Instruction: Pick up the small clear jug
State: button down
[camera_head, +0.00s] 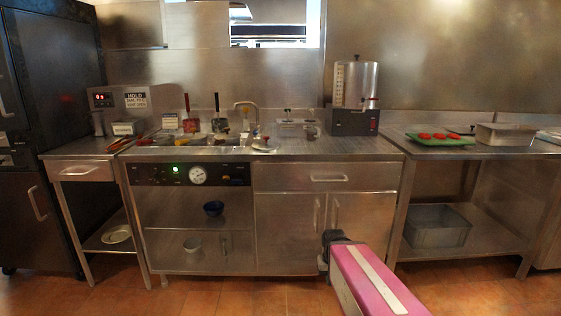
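Clear containers (290,129) also stand on the counter right of the tap, and I cannot tell whether one is a jug. My gripper (329,251) is at the dark end of my pink and white arm, low in front of the cabinet doors and right of the pale vessel. It is far from the counter top containers. Its fingers are not clear, and I see nothing held.
A steel drinks machine (355,95) stands on the counter's right. A green tray (440,139) with red items lies on the right table. The tiled floor before the left unit is clear.

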aim_at(313, 131)
jog(key=i+j+u, duration=0.35)
jog(key=i+j, duration=0.15)
jog(key=i+j+u, duration=0.3)
jog(key=i+j, duration=0.3)
jog(key=i+j+u, duration=0.35)
jog(key=i, duration=0.25)
jog(key=j+z, duration=0.1)
jog(key=z, duration=1.65)
jog(key=l+z, duration=0.5)
jog(key=l, duration=0.45)
jog(key=i+l+z, duration=0.2)
jog(key=l, duration=0.4)
jog(key=l+z, duration=0.15)
jog(key=l, duration=0.5)
